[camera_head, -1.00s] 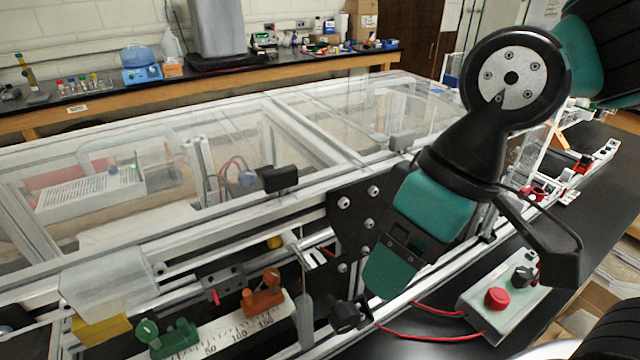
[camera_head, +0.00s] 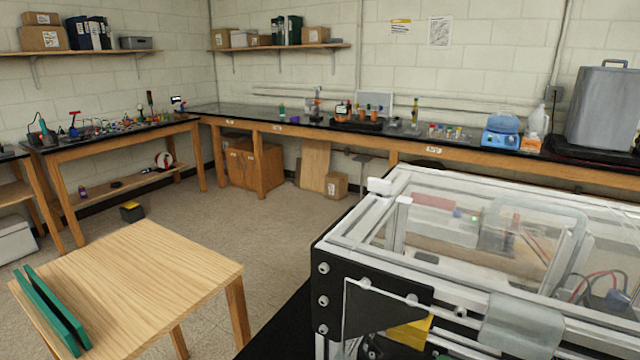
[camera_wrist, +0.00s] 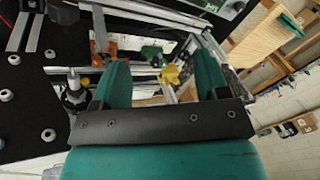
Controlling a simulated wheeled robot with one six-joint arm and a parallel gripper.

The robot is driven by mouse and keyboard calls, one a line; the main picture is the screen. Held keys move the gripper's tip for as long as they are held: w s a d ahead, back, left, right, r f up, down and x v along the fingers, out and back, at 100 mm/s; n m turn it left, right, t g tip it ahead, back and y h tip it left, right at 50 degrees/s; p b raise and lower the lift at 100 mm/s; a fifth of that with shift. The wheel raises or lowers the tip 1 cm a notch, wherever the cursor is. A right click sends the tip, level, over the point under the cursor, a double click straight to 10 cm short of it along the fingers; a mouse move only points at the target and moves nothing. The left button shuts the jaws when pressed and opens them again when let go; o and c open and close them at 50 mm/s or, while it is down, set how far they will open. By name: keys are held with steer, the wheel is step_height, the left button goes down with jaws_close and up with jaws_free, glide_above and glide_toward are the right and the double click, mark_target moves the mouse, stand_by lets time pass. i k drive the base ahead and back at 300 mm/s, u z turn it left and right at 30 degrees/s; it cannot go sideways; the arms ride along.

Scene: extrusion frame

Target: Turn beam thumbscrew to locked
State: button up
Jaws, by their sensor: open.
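My gripper (camera_wrist: 161,66) shows in the wrist view with its two teal fingers spread apart and nothing held between them. Beyond the gap is a yellow lobed knob (camera_wrist: 170,75), with a green clamp piece (camera_wrist: 152,56) just above it and an orange clamp piece (camera_wrist: 102,46) to the left. A dark knob on a pale base (camera_wrist: 75,92) stands left of the left finger. I cannot tell which is the beam thumbscrew or how it is turned. The extrusion frame (camera_head: 400,205) is at the lower right of the head view, where my gripper is not visible.
A black plate with bolts (camera_head: 328,285) covers the frame's near corner, with a yellow part (camera_head: 410,333) beside it. A wooden table (camera_head: 150,265) bearing green strips (camera_head: 50,315) stands at the left. Floor (camera_head: 270,230) is open between this table and the frame.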

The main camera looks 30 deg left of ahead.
mark_target(379, 186)
steer(key=u, duration=1)
